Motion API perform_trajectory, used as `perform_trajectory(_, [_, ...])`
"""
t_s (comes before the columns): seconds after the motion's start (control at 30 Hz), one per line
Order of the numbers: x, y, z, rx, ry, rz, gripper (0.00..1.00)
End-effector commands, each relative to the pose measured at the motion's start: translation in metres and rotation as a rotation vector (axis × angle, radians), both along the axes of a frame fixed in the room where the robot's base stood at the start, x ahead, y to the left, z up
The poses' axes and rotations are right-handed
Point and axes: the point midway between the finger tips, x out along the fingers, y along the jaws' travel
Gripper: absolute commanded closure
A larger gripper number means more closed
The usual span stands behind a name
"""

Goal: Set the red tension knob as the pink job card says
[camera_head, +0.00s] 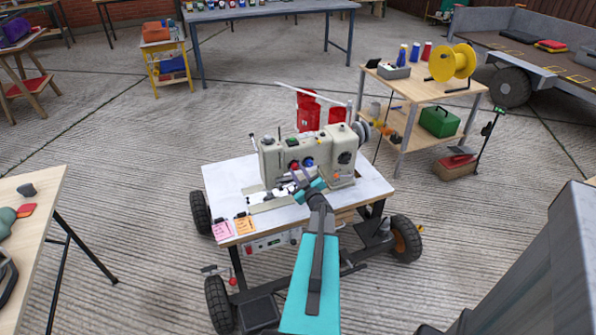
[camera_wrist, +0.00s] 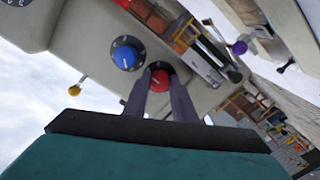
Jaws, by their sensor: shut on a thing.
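The cream sewing machine (camera_head: 345,175) stands on a white-topped cart. Its red tension knob (camera_wrist: 160,77) is on the machine's face, between my two fingertips in the wrist view. My gripper (camera_wrist: 161,88) is shut on the red knob; the fingers cover its sides, and its pointer setting cannot be read. In the head view my gripper (camera_head: 303,180) reaches the machine's front. A blue knob (camera_wrist: 126,54) with a dark dial sits to the left of the red one. The pink job card (camera_head: 222,230) lies at the cart top's front left corner; its writing is too small to read.
An orange card (camera_head: 244,225) lies beside the pink one. A wooden table with a yellow spool (camera_head: 452,62) stands behind right. Concrete floor around the cart is mostly clear.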

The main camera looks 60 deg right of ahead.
Motion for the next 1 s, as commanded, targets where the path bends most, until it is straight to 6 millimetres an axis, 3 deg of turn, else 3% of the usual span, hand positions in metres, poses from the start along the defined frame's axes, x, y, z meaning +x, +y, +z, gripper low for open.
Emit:
perform_trajectory(0.23, [-0.001, -0.001, 0.0, 0.001, 0.001, -0.004, 0.98])
perform_trajectory(0.27, [-0.002, -0.002, 0.0, 0.001, 0.001, -0.004, 0.73])
perform_trajectory(0.37, [-0.001, -0.001, 0.0, 0.0, 0.0, -0.004, 0.57])
perform_trajectory(0.77, [-0.002, 0.001, 0.0, -0.002, 0.001, -0.001, 0.57])
perform_trajectory(1.0, [-0.013, 0.009, 0.0, -0.002, 0.001, -0.001, 0.57])
